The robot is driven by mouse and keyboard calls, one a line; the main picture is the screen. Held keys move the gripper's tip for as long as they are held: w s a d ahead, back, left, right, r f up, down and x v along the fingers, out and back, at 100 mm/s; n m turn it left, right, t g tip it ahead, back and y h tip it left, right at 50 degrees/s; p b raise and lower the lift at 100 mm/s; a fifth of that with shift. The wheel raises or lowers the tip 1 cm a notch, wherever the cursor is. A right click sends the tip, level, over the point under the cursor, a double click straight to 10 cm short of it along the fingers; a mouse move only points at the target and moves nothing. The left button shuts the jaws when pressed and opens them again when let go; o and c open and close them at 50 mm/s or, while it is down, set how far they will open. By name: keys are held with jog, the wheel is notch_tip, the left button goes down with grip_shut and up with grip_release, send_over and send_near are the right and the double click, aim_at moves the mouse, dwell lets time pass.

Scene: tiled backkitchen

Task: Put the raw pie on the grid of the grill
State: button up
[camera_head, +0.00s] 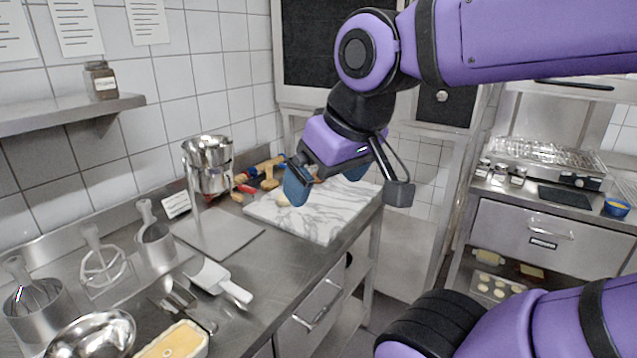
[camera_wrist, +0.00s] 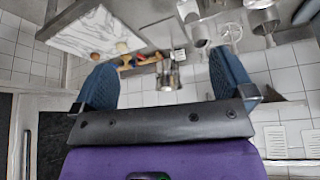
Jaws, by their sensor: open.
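My gripper (camera_head: 325,180) is open and empty, with two blue fingers, raised over the marble board (camera_head: 330,215). In the wrist view its fingers (camera_wrist: 163,75) stand wide apart with nothing between them. A pale, rounded item (camera_head: 284,199) lies on the board by the left finger, partly hidden; I cannot tell whether it is the raw pie. A pale-crusted rectangular dish with yellow filling (camera_head: 174,344) is at the bottom edge, cut off by the frame. The grill (camera_head: 540,170), with a wire grid (camera_head: 548,153) on top, stands on the right-hand counter, apart from my gripper.
A steel mixer (camera_head: 208,165) stands left of the board. Small jars (camera_head: 500,172) stand before the grill. Open floor separates the two counters.

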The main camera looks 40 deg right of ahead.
jog(key=shift+s, duration=0.1)
jog(key=n+g+y, duration=0.4)
jog(key=n+g, duration=0.2)
jog(key=n, duration=1.5)
send_over(169, 353)
jog(key=w+d, duration=0.1)
jog(key=d, duration=0.3)
notch_tip(169, 353, down, 27)
jog(key=shift+d+f, duration=0.15)
jog(key=shift+f, duration=0.05)
jog(key=shift+a+f, duration=0.4)
jog(key=shift+f, duration=0.2)
jog(key=shift+x, duration=5.25)
jog(key=shift+s+a, duration=0.1)
jog(key=shift+s, duration=0.05)
jog(key=shift+r, duration=0.1)
jog(key=c, duration=1.1)
